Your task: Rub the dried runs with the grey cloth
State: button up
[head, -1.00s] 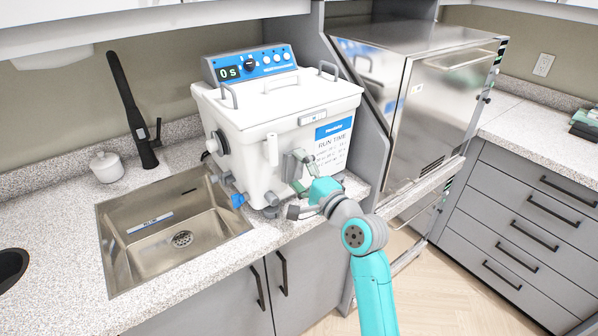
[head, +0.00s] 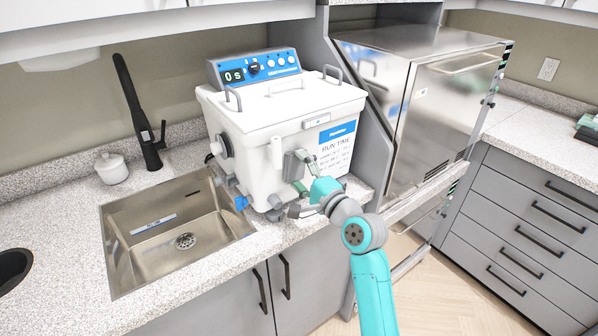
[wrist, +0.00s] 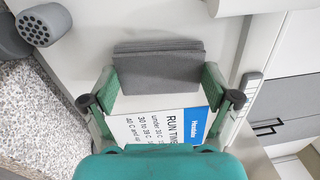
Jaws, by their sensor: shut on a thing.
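My gripper (head: 299,174) is at the front of the white ultrasonic bath (head: 290,108) on the counter. In the wrist view its two green fingers (wrist: 159,78) are shut on the folded grey cloth (wrist: 158,66), one finger at each end. The cloth faces the white front wall, left of the blue-and-white run time label (head: 337,140). I cannot tell whether it touches the wall. No dried runs can be made out; the cloth and gripper hide part of the wall.
A steel sink (head: 128,265) lies left. A grey partition and a steel autoclave (head: 440,100) stand right.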

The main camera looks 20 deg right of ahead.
jog(key=d, duration=0.1)
jog(key=w+d, duration=0.1)
jog(key=d, duration=0.1)
jog(key=shift+w+d, duration=0.15)
jog(key=shift+d, duration=0.05)
jog(key=shift+s+a, duration=0.25)
jog(key=shift+a, duration=0.4)
jog(key=shift+s+a, duration=0.2)
jog(key=shift+a, duration=0.4)
jog(key=shift+s+a, duration=0.25)
jog(key=shift+a, duration=0.4)
jog(key=v, duration=0.6)
jog(key=shift+r, duration=0.1)
jog(key=shift+v, duration=1.55)
